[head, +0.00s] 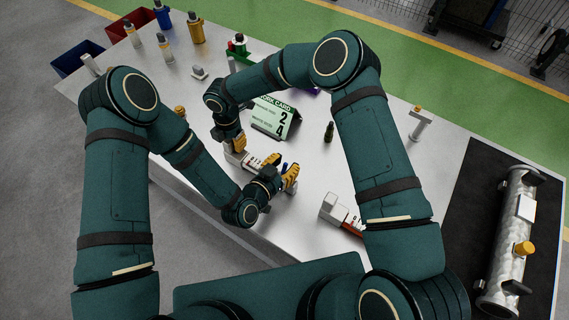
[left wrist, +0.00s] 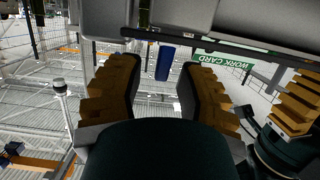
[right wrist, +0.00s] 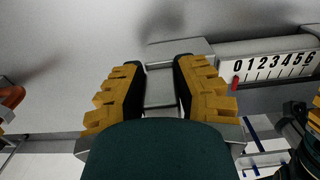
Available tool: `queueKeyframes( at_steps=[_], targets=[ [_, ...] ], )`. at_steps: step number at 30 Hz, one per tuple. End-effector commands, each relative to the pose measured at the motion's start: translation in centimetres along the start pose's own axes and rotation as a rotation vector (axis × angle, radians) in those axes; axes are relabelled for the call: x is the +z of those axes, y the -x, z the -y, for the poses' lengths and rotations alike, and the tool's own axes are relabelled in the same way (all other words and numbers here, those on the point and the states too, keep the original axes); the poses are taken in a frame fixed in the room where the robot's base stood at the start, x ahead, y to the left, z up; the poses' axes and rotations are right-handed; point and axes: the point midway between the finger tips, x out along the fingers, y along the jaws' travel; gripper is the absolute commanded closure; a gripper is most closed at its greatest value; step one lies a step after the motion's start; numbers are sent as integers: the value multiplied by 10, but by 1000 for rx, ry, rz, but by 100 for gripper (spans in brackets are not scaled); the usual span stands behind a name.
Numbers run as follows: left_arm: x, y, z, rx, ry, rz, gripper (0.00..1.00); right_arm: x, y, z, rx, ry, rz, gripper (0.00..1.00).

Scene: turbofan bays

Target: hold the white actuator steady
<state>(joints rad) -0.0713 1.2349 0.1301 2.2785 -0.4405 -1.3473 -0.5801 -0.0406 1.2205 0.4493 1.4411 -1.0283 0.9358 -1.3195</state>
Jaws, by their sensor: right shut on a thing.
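The white actuator (head: 235,157) lies on the bench in the head view, partly hidden by my grippers. The right wrist view shows its scale of black digits (right wrist: 278,66) and a red pointer (right wrist: 235,83) near the 0. My right gripper (head: 240,142) is shut on the actuator's narrow end piece, which shows between its fingers (right wrist: 160,88). My left gripper (head: 281,168) is open near the actuator's other end. A blue upright piece (left wrist: 165,63) shows between its fingers, with gaps on both sides.
A green work card (head: 273,117) stands behind the actuator. Another white block with a red part (head: 341,213) lies to the right. A dark bottle-like item (head: 329,132) stands nearby. A metal cylinder (head: 508,240) lies on a black mat (head: 470,205). Bottles (head: 196,30) and bins stand far left.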

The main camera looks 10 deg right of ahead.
Motion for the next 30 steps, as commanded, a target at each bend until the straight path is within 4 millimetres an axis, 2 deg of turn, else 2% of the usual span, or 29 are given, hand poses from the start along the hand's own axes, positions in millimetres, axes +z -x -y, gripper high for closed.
queueKeyframes(
  at_steps=[11,24,30],
  targets=[
    [0,4,0,-1,0,0,59,-1,-2,2,-5,1,-2,100],
    [0,65,0,-1,-1,1,59,0,-2,2,-5,0,-1,100],
    [0,75,0,-1,-1,-1,59,0,-2,2,-4,0,-1,100]
  ],
)
